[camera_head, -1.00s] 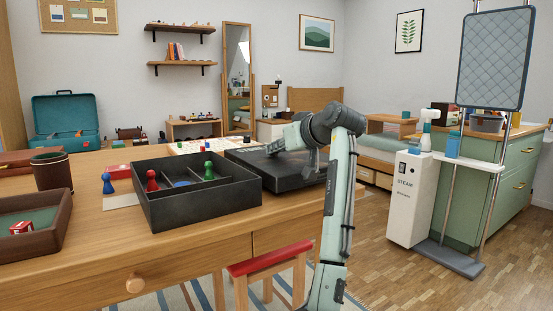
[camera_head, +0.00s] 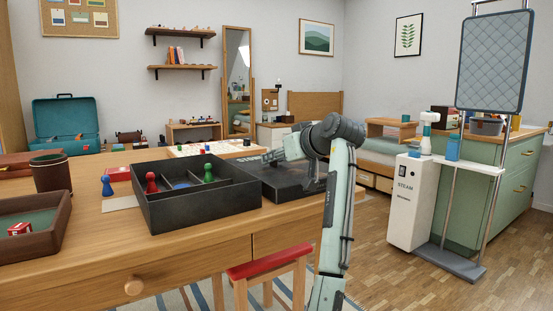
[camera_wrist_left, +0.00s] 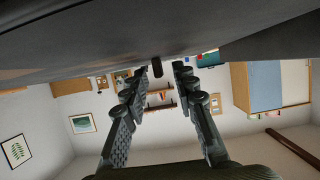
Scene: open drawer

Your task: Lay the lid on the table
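The lid (camera_head: 290,186) is a dark, flat, square panel at the table's right end, beside the dark open box (camera_head: 205,212). It looks level and low over the table; the box and my arm hide part of it. My left gripper (camera_head: 262,157) is low over the lid's far left part. In the left wrist view its two fingers (camera_wrist_left: 160,72) are apart, with a small dark knob (camera_wrist_left: 157,67) showing in the gap between them. The lid's dark surface (camera_wrist_left: 110,40) fills the top of that view. My right gripper is not in view.
The box holds a red pawn (camera_head: 151,184) and a green pawn (camera_head: 208,173). A blue pawn (camera_head: 107,186), a brown cup (camera_head: 51,173) and a brown tray (camera_head: 40,240) stand left on the table (camera_head: 190,262). A red-topped stool (camera_head: 268,262) stands in front.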

